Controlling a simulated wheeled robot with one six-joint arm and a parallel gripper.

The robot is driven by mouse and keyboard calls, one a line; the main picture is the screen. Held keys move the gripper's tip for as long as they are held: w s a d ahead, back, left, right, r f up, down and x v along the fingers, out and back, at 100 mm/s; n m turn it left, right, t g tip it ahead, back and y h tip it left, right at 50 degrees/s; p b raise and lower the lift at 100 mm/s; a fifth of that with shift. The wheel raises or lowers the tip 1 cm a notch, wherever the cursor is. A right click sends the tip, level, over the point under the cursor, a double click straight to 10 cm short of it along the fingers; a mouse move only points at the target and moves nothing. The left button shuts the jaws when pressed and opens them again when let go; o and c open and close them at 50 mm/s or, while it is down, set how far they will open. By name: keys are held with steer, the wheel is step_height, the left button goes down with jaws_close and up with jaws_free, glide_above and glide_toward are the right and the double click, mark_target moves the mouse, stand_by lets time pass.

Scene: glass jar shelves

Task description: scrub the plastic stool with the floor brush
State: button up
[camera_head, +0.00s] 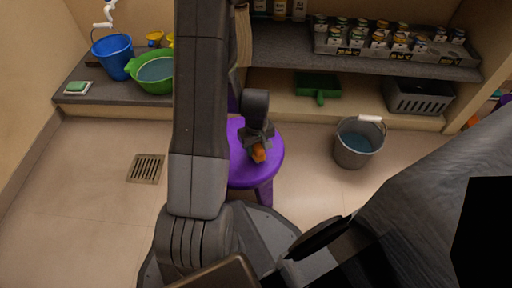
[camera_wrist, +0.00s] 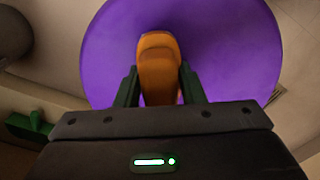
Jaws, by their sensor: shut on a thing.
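The purple plastic stool (camera_head: 240,172) stands on the floor near the middle of the head view, partly hidden by my arm. Its round seat (camera_wrist: 230,45) fills much of the wrist view. My gripper (camera_head: 259,146) is over the seat. In the wrist view my gripper (camera_wrist: 159,88) is shut on an orange-brown piece (camera_wrist: 158,62), which looks like the floor brush's wooden part. It also shows in the head view (camera_head: 259,153). Its bristles are hidden, and I cannot tell whether it touches the seat.
A grey bucket of water (camera_head: 354,146) stands on the floor to the right. A green dustpan (camera_head: 318,88) and grey crate (camera_head: 418,96) are under the jar shelf. A green basin (camera_head: 150,74) and blue bucket (camera_head: 113,54) stand on the left ledge. Floor around the drain (camera_head: 146,168) is clear.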

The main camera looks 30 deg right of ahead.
steer(key=shift+r+p, duration=1.95)
steer(key=shift+r, duration=1)
